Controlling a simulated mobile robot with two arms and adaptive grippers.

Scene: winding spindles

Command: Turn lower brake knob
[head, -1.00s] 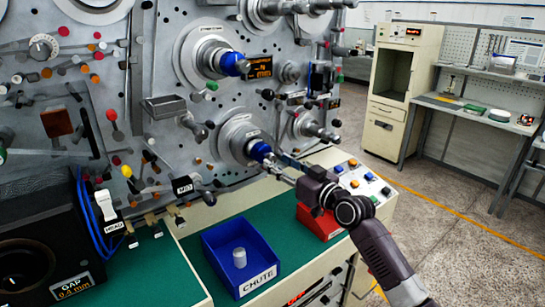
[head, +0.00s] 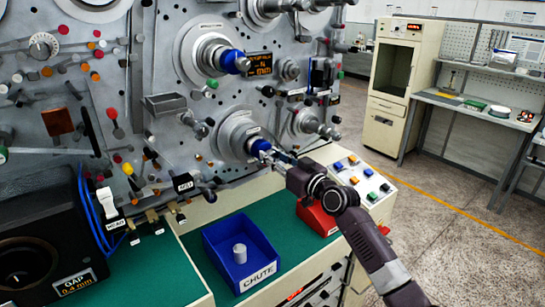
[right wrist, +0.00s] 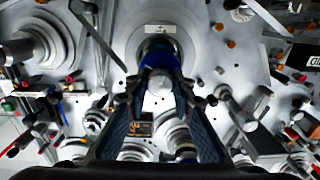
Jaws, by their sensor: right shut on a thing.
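The lower blue knob (head: 258,147) sits on the end of the lower spindle on the grey machine panel. My right gripper (head: 270,155) reaches it from the lower right, with its fingertips at the knob's front end. In the right wrist view, the blue knob (right wrist: 158,57) and its silver end stand between my two fingers (right wrist: 160,92), which are closed on it. The fingers and wrist partly hide the knob's near side in the head view. My left gripper is not in view.
An upper blue knob (head: 231,62) sits above, beside a small lit display (head: 259,63). A blue chute bin (head: 213,246) holding a grey cylinder stands on the green bench (head: 165,278). A red box (head: 316,219) and a button panel (head: 370,180) lie close to my right arm.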

